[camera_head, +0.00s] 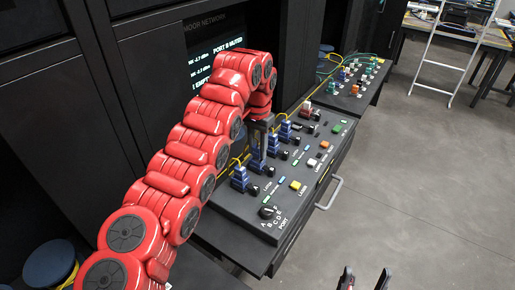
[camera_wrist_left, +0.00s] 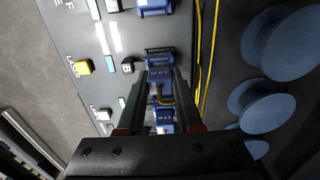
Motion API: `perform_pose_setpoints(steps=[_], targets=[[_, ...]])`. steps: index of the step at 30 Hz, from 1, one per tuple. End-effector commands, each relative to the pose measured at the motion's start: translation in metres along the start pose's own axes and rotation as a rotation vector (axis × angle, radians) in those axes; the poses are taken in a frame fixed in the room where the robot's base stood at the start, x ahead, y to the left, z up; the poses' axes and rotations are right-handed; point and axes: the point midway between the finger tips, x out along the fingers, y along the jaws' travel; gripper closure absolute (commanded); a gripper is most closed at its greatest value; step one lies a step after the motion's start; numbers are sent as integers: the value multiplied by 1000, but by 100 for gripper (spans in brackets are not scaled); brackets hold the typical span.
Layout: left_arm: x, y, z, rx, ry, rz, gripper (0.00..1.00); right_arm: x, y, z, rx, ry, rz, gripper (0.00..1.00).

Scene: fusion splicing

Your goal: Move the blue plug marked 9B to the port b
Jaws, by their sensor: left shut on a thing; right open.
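My left gripper (camera_head: 261,140) reaches down to the row of blue plugs on the sloping control panel (camera_head: 225,207). In the left wrist view its two fingers (camera_wrist_left: 161,80) are shut on a blue plug (camera_wrist_left: 160,75); its marking is too small to read. Another blue plug (camera_wrist_left: 164,116) shows between the fingers, closer to the palm. In the head view, a blue plug (camera_head: 239,178) stands at the near end of the row, and another (camera_head: 285,131) stands beyond my gripper. My right gripper (camera_head: 363,280) is open and empty at the bottom edge, away from the panel.
A port dial (camera_head: 268,212), a yellow button (camera_head: 298,187) and several switches sit on the panel. Yellow cables (camera_wrist_left: 205,65) run behind the plugs, beside blue spools (camera_wrist_left: 262,106). A screen (camera_head: 215,62) stands behind. A second panel (camera_head: 352,88) lies further back.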

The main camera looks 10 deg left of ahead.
Motion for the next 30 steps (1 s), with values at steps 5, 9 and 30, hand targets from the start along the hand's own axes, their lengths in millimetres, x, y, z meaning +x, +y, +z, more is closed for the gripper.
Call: perform_pose_setpoints(steps=[5,9,30], targets=[[4,0,0,0,0,0,100,-3,0,0,0,0,0,27],[7,0,0,0,0,0,100,-5,0,1,0,0,0,27],[12,0,0,0,0,0,31,-9,0,2,0,0,0,27]])
